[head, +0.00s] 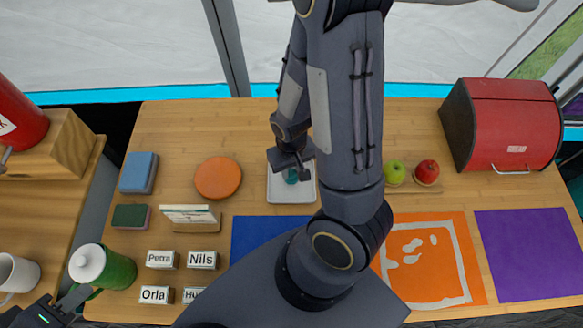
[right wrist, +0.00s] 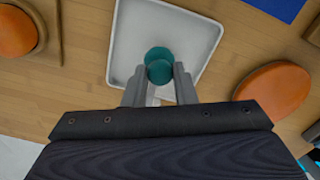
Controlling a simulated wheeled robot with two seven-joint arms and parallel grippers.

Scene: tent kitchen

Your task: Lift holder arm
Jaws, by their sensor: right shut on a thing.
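My right gripper (head: 292,163) is over the white tray (head: 276,190) in the middle of the table. Its two fingers (right wrist: 159,84) are closed on a small teal object (right wrist: 159,66), which also shows in the head view (head: 290,175). The object has rounded teal ends and is partly hidden between the fingers. I cannot tell whether it touches the tray. I cannot make out a separate holder arm. My left gripper (head: 70,299) is at the lower left, close to the handle side of a green jug (head: 119,270); its jaw opening is unclear.
An orange disc (head: 218,177) lies left of the tray. Green (head: 393,172) and red (head: 427,171) apples sit on a board to its right. A red bread box (head: 504,125) stands far right. Name cards (head: 203,260) stand at the front left. My right arm hides part of the table.

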